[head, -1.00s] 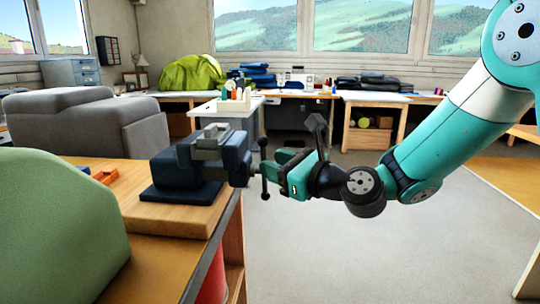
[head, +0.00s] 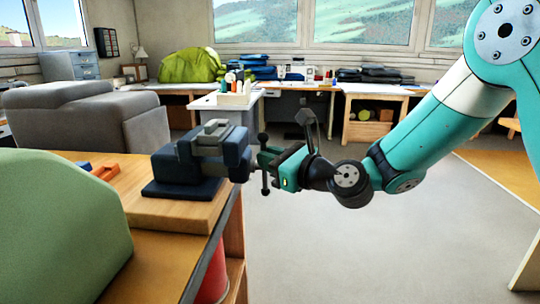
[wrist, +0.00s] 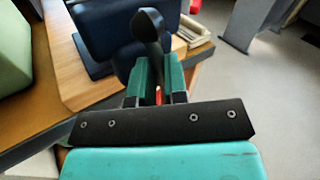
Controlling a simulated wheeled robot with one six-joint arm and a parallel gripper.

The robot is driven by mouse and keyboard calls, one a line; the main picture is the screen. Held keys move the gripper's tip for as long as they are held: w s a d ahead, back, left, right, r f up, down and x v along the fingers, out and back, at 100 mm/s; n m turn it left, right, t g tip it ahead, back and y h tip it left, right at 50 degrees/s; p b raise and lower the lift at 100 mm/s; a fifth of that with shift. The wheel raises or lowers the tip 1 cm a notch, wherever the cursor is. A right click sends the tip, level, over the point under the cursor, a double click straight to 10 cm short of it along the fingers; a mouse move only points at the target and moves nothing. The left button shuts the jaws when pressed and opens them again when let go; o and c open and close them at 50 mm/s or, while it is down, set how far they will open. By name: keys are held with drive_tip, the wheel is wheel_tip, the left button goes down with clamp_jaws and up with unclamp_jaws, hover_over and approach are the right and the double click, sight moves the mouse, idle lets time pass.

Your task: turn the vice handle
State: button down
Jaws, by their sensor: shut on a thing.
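The dark blue and grey vice (head: 208,158) sits on a wooden board at the bench's right edge. Its dark handle bar (head: 264,185) stands about upright at the vice's right side, with a knob at its upper end. My gripper (head: 267,161) reaches in from the right, its teal fingers shut on the handle. In the wrist view the handle (wrist: 148,28) rises between the fingers of my gripper (wrist: 158,75), and the blue vice (wrist: 105,30) is just beyond. The fingers hide the middle of the bar.
A green rounded shape (head: 60,230) fills the near left. A red container (head: 213,278) is under the bench edge. The floor to the right is clear.

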drive_tip(key=m+p, duration=0.1)
drive_tip(key=p, duration=0.3)
drive_tip(key=r+g+p, duration=0.1)
drive_tip(key=p, duration=0.3)
drive_tip(key=shift+w+d+r+m+h, duration=0.1)
drive_tip(key=shift+w+m+h, duration=0.2)
drive_tip(key=shift+w+m, duration=0.1)
drive_tip(key=p, duration=0.4)
drive_tip(key=shift+w+m+g, duration=0.1)
drive_tip(key=shift+m+g, duration=0.3)
drive_tip(key=shift+f+h+p, duration=0.25)
drive_tip(key=shift+h+p, duration=0.05)
drive_tip(key=shift+p, duration=0.5)
drive_tip(key=shift+w+f+m, duration=0.1)
drive_tip(key=shift+f+m, duration=0.05)
drive_tip(key=shift+m, duration=0.15)
drive_tip(key=c, duration=1.1)
unclamp_jaws()
drive_tip(key=shift+d, duration=0.1)
drive_tip(key=shift+c, duration=0.2)
